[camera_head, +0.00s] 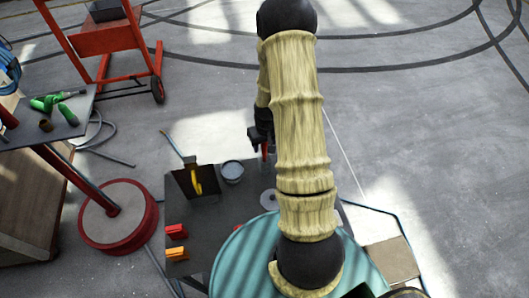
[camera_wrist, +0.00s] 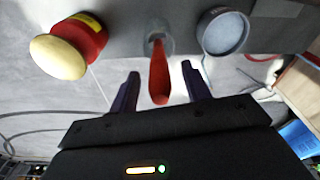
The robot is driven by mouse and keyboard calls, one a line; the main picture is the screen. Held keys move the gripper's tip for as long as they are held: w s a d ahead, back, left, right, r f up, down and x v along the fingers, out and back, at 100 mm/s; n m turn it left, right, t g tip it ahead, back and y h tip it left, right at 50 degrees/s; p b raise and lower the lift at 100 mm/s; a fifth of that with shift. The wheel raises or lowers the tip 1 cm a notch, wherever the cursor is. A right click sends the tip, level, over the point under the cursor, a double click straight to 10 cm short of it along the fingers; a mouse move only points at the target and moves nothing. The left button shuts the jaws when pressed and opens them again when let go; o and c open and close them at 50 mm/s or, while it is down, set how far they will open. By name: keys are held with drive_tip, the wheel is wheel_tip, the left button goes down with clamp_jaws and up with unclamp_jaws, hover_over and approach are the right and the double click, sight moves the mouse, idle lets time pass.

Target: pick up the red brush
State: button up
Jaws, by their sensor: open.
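A slim red handle, which I take as the red brush (camera_wrist: 159,82), stands out of a small grey round holder in the wrist view. Its lower end is in the holder and no bristles show. In the head view a short red piece of it (camera_head: 264,152) shows beside my arm, which hides the rest. My gripper (camera_wrist: 160,74) is open, with one dark finger on each side of the red handle. The fingers look apart from it, with a gap on both sides. In the head view my gripper (camera_head: 259,136) is mostly behind my arm, over the table's far edge.
A dark table (camera_head: 205,240) holds a grey can (camera_head: 232,172), a black stand with a yellow hook (camera_head: 196,182), and red (camera_head: 176,231) and orange (camera_head: 177,254) blocks. A red item with a cream knob (camera_wrist: 70,46) stands near the holder. Open floor lies beyond.

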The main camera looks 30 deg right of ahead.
drive_tip(key=shift+w+f, duration=0.15)
drive_tip(key=shift+f, duration=0.8)
clamp_jaws()
